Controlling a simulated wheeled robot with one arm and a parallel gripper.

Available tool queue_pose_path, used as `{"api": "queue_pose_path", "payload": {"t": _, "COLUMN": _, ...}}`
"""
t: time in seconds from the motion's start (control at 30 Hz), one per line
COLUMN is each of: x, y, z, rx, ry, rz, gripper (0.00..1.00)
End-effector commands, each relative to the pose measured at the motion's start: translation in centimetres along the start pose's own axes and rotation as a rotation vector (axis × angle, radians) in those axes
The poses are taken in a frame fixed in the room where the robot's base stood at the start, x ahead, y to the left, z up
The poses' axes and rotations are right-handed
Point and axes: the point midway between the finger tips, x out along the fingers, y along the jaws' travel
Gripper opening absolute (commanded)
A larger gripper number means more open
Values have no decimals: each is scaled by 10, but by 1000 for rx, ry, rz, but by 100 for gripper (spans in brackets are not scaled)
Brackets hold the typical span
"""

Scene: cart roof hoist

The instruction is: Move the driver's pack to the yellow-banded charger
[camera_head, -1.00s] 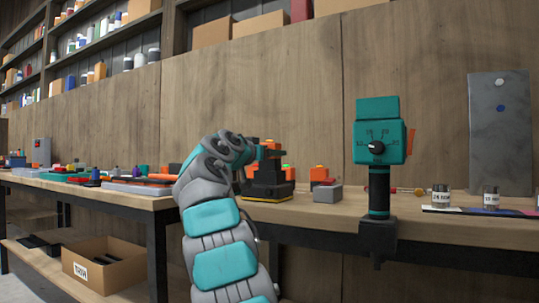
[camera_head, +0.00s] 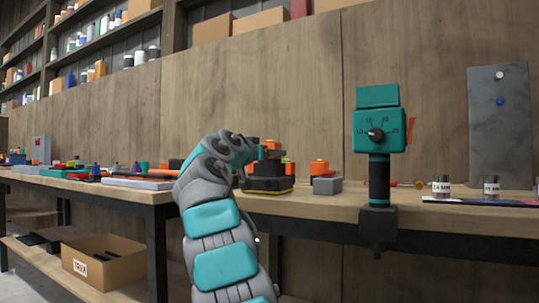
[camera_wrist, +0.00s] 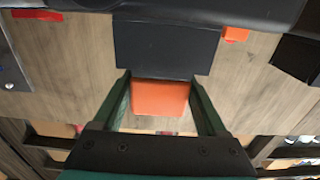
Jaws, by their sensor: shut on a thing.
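My gripper (camera_head: 268,153) is above the yellow-banded charger (camera_head: 268,188), a dark base with a thin yellow stripe on the bench. In the wrist view, my gripper (camera_wrist: 160,95) is shut on an orange block (camera_wrist: 160,98), which I take for the pack. A dark block (camera_wrist: 165,45) shows just beyond it; I cannot tell whether it is part of the pack or the charger. My forearm hides part of the charger, and whether the pack touches it is not clear. The teal driver (camera_head: 365,118) with a dial stands upright in a holder at the bench's front edge.
A small grey unit with an orange top (camera_head: 319,168) stands right of the charger. An orange piece with a green light (camera_head: 289,166) is close behind my gripper. Jars (camera_head: 441,188) and a grey upright panel (camera_head: 502,125) are at right. Trays and tools (camera_head: 140,182) cover the left bench.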

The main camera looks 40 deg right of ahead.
Motion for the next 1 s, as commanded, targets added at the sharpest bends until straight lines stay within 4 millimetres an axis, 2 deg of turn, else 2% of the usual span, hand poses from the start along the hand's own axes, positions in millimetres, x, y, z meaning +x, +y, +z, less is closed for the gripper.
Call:
{"api": "queue_pose_path", "payload": {"t": 0.37, "x": 0, "y": 0, "z": 9, "rx": 0, "ry": 1, "rz": 0, "gripper": 0}}
{"api": "queue_pose_path", "payload": {"t": 0.4, "x": 0, "y": 0, "z": 8, "rx": 0, "ry": 1, "rz": 0, "gripper": 78}}
{"api": "queue_pose_path", "payload": {"t": 0.6, "x": 0, "y": 0, "z": 7, "rx": 0, "ry": 1, "rz": 0, "gripper": 100}}
{"api": "queue_pose_path", "payload": {"t": 0.87, "x": -1, "y": 0, "z": 8, "rx": 0, "ry": 0, "rz": 0, "gripper": 100}}
{"api": "queue_pose_path", "payload": {"t": 1.0, "x": -8, "y": 0, "z": 7, "rx": 0, "ry": 2, "rz": -1, "gripper": 100}}
